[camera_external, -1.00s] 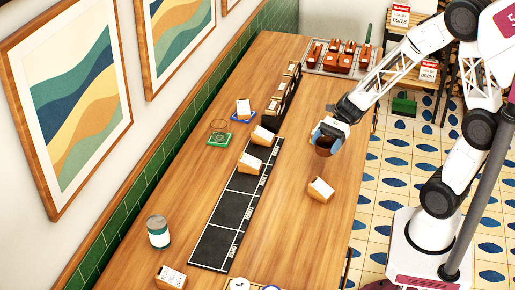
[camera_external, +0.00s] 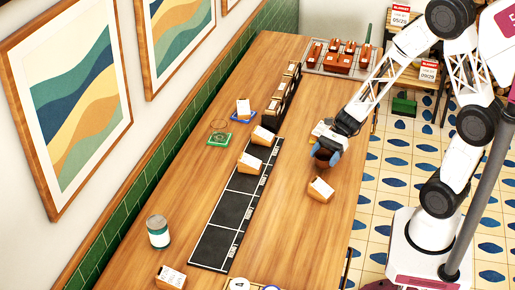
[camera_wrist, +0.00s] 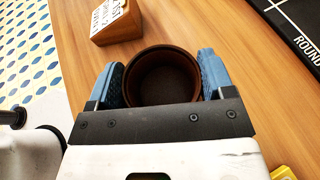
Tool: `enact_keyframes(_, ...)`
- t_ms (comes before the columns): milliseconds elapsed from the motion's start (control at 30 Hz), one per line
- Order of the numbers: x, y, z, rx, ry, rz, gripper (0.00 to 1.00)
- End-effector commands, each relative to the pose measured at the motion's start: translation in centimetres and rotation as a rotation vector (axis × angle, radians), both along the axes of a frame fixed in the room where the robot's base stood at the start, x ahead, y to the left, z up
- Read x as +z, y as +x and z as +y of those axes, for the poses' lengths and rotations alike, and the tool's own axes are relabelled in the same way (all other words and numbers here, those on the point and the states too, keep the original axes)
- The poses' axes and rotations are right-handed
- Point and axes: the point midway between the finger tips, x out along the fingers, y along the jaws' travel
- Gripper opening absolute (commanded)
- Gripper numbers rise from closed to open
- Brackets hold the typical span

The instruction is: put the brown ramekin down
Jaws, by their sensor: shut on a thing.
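The brown ramekin (camera_wrist: 162,78) is round and looks empty in the wrist view. My gripper (camera_wrist: 162,80) is shut on it, with one blue finger on each side of its wall. In the external view my gripper (camera_external: 327,153) is over the right part of the wooden table, and the ramekin (camera_external: 322,158) shows partly beneath it. The ramekin looks upright and low over the table. I cannot tell whether its base touches the wood.
A wooden block with a white card (camera_external: 320,189) stands close in front of the ramekin; it also shows in the wrist view (camera_wrist: 116,22). A black mat with marked sections (camera_external: 233,205) lies to the left. A tray (camera_external: 313,67) of brown dishes is at the far end.

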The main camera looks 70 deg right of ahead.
Motion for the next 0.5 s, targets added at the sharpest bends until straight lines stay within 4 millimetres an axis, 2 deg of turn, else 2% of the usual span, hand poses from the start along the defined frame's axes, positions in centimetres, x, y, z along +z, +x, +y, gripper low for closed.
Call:
enact_keyframes(200, -1.9, 0.0, 0.0, 0.000, 0.001, 0.000, 0.51)
enact_keyframes(500, -2.1, 0.0, 0.0, 0.000, 0.000, -0.001, 0.51)
